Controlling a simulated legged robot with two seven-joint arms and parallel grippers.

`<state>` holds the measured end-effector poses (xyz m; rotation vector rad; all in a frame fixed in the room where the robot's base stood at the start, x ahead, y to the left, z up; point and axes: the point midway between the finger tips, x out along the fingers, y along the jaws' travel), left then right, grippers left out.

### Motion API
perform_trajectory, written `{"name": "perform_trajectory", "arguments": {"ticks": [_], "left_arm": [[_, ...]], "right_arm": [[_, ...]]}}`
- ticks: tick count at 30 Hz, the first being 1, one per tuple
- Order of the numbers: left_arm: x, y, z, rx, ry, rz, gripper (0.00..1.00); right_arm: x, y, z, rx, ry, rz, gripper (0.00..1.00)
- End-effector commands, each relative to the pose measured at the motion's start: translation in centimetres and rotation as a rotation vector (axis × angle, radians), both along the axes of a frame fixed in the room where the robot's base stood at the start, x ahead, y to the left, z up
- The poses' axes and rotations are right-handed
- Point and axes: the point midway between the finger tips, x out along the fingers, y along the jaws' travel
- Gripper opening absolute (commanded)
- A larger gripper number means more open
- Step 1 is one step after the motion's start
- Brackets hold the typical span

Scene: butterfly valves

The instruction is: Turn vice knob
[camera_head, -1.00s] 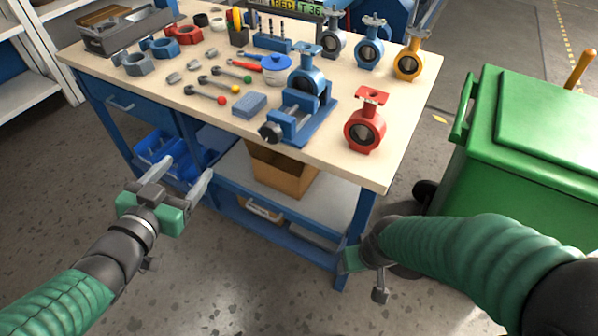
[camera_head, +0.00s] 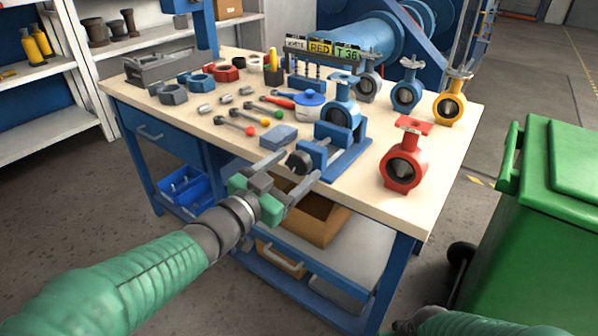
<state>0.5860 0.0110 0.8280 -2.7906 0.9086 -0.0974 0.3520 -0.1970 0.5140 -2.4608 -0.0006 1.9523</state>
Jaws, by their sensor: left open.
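The blue vice (camera_head: 345,158) sits at the front edge of the workbench, with a blue butterfly valve (camera_head: 340,116) standing in it. Its dark round knob (camera_head: 299,161) faces the front left, by the bench edge. My left gripper (camera_head: 299,168) is open, its two fingers reaching toward the knob. The fingertips lie either side of the knob in the picture; I cannot tell whether they touch it. My right arm (camera_head: 470,321) shows only at the bottom edge, with its gripper mostly cut off.
A red valve (camera_head: 402,160) stands right of the vice, with grey, blue and yellow (camera_head: 450,106) valves behind. A cardboard box (camera_head: 318,215) sits below. A green bin (camera_head: 555,215) stands at right.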

Motion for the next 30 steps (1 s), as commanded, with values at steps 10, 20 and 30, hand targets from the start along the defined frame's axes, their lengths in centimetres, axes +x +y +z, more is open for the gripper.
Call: {"name": "perform_trajectory", "arguments": {"ticks": [10, 20, 30], "left_arm": [[1.7, -1.2, 0.1, 0.000, 0.001, 0.001, 0.68], [1.7, -1.2, 0.0, 0.000, 0.001, 0.001, 0.38], [1.7, -1.2, 0.0, 0.018, -0.012, 0.001, 0.06]], "right_arm": [[0.0, 0.0, -0.7, 0.000, 0.000, 0.000, 0.64], [0.0, 0.0, -0.6, 0.000, 0.000, 0.000, 0.64], [0.0, 0.0, -0.6, 0.000, 0.000, 0.000, 0.64]]}}
